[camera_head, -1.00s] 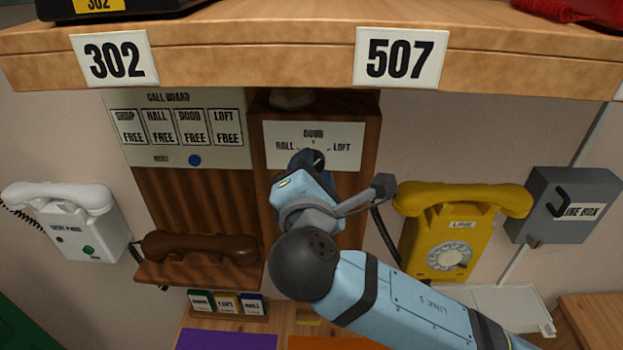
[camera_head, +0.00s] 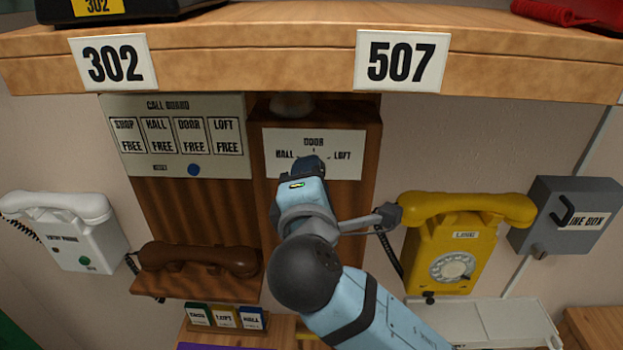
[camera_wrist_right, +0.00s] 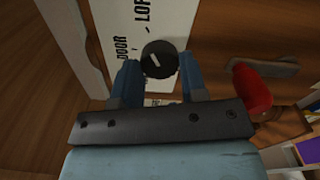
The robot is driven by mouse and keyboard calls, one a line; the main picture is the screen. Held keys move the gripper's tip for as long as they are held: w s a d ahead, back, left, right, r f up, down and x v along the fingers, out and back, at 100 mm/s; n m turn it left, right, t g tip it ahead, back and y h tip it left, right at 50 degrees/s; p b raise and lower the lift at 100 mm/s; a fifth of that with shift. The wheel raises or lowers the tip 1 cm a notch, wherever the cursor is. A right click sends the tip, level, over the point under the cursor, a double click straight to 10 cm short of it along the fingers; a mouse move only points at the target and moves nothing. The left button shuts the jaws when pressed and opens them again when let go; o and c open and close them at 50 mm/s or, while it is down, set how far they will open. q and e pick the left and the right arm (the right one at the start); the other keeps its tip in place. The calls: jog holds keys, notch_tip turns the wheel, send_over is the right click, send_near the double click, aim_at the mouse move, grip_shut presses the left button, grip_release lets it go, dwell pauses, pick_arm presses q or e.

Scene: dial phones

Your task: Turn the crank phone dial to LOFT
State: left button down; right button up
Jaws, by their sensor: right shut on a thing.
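The crank phone's wooden box (camera_head: 365,125) hangs in the middle of the head view, under the shelf. Its white plate (camera_head: 345,142) reads DOOR at the top, HALL on the left and LOFT on the right. In the right wrist view, the black round dial knob (camera_wrist_right: 159,58) with a white pointer line sits between my right fingers. My right gripper (camera_wrist_right: 159,75) is shut on that knob; it also shows in the head view (camera_head: 312,168), covering the knob there. I cannot tell which label the pointer meets. A red-handled crank (camera_wrist_right: 252,90) stands beside the gripper in the wrist view. My left gripper is not in view.
The call board (camera_head: 175,135) reads FREE under every name. A brown handset (camera_head: 198,260) rests on a ledge. A white phone (camera_head: 75,235) hangs left; a yellow phone (camera_head: 450,250) and grey box (camera_head: 565,220) hang right. The shelf edge (camera_head: 250,65) overhangs above.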

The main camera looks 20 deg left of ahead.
jog(key=o, duration=0.9)
jog(key=shift+s, duration=0.1)
jog(key=shift+b+v, duration=1.2)
jog(key=shift+v, duration=5.65)
